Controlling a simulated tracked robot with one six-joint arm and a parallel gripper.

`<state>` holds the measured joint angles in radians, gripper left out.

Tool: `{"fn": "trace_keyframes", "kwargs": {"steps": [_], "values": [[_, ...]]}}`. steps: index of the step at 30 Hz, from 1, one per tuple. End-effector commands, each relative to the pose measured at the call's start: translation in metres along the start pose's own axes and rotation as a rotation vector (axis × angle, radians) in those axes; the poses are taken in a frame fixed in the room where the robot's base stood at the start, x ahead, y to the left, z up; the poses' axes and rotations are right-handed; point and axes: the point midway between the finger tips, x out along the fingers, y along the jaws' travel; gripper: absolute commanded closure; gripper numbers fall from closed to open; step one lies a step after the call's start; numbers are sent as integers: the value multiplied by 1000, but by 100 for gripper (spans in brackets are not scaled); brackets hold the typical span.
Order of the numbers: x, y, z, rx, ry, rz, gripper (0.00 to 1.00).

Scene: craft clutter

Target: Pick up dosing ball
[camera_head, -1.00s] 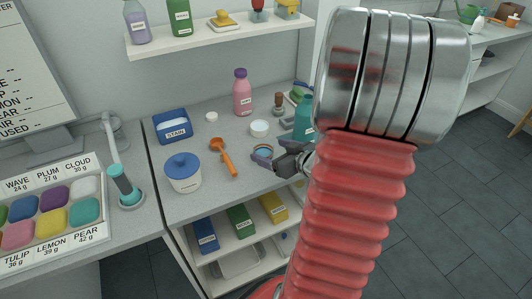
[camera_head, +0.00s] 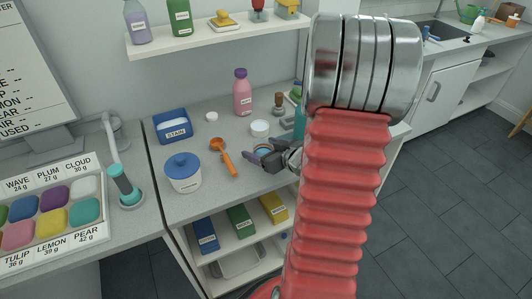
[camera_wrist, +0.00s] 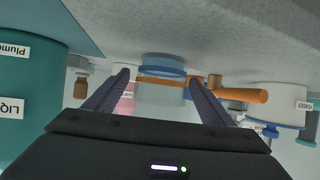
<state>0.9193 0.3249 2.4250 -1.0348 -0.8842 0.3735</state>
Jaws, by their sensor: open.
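In the wrist view, a translucent pale-blue cup-like thing with a blue rim, which looks like the dosing ball (camera_wrist: 162,92), shows between and beyond the fingertips. My gripper (camera_wrist: 162,78) is open, with one dark finger on each side of it in that view; I see no contact. In the head view, my gripper (camera_head: 263,157) is low over the counter, just right of the orange scoop (camera_head: 223,157). The dosing ball is mostly hidden there by the fingers. The scoop's orange handle (camera_wrist: 245,94) crosses behind the right finger in the wrist view.
A teal bottle (camera_wrist: 28,95) stands close at the left in the wrist view; my arm mostly covers it in the head view. A blue-lidded tub (camera_head: 184,176), a pink bottle (camera_head: 242,92) and a white round container (camera_head: 260,128) stand on the counter (camera_head: 215,195).

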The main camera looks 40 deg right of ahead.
Motion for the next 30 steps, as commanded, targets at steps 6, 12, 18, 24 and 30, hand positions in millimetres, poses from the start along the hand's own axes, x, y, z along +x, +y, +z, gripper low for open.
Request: {"fn": "trace_keyframes", "kwargs": {"steps": [6,12,18,24,30], "values": [[24,0,1,1,-1,0,24],[28,0,1,0,-1,1,24],[28,0,1,0,-1,1,24],[27,0,1,0,-1,1,24],[27,1,1,0,-1,2,36]]}}
